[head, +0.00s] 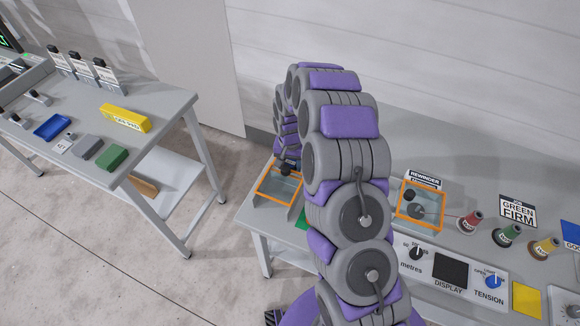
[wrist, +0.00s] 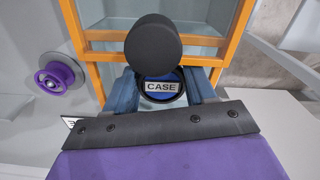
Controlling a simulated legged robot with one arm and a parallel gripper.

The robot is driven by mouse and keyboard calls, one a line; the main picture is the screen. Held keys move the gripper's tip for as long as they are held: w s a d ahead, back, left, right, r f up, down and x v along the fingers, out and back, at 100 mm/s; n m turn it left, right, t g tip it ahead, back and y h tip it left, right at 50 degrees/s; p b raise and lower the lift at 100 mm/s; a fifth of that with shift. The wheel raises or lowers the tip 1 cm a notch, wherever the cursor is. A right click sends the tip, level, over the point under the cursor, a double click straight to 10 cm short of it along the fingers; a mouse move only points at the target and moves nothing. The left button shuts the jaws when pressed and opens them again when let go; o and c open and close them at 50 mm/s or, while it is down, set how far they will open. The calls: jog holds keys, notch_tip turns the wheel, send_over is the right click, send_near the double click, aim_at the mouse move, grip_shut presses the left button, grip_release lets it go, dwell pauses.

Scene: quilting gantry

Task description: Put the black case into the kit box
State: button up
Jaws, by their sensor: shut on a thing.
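A black round case (wrist: 161,87) with a white CASE label shows between the blue-grey fingers of my gripper (wrist: 163,84) in the wrist view. The fingers are shut on it, one on each side. A black round knob-like piece (wrist: 152,45) stands just beyond the label; I cannot tell whether it belongs to the case. An orange-framed clear enclosure (wrist: 90,62) is right behind. In the head view this enclosure (head: 264,193) is at the left end of the near bench, with my gripper mostly hidden at it. I cannot tell which thing is the kit box.
A second orange-framed enclosure (head: 400,222) stands by the REWINDER sign. Coloured spools (head: 507,236) and a control panel (head: 448,272) lie to the right. The left table holds a yellow box (head: 125,118), a blue tray (head: 52,127) and a green block (head: 112,157). A floor gap separates table and bench.

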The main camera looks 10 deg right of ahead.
aim_at(292, 165)
jog(key=shift+d+f, duration=0.1)
jog(key=shift+f, duration=0.6)
jog(key=shift+d, duration=0.65)
jog(key=o, duration=0.7)
jog(key=shift+o, duration=0.3)
jog(key=shift+a, duration=0.55)
jog(key=shift+d+r, duration=0.1)
jog(key=shift+r, duration=0.2)
notch_tip(292, 165, up, 11)
jog(key=p, duration=0.3)
jog(key=s+r+n, duration=0.2)
jog(key=s+r, duration=1.2)
jog(key=s, duration=0.2)
jog(key=s+r+n+g, duration=0.1)
jog(key=s+r, duration=0.1)
jog(key=s, duration=1)
jog(key=s+r+n, duration=0.1)
jog(key=s+r, duration=0.2)
jog(key=s, duration=1)
jog(key=shift+d+g, duration=0.4)
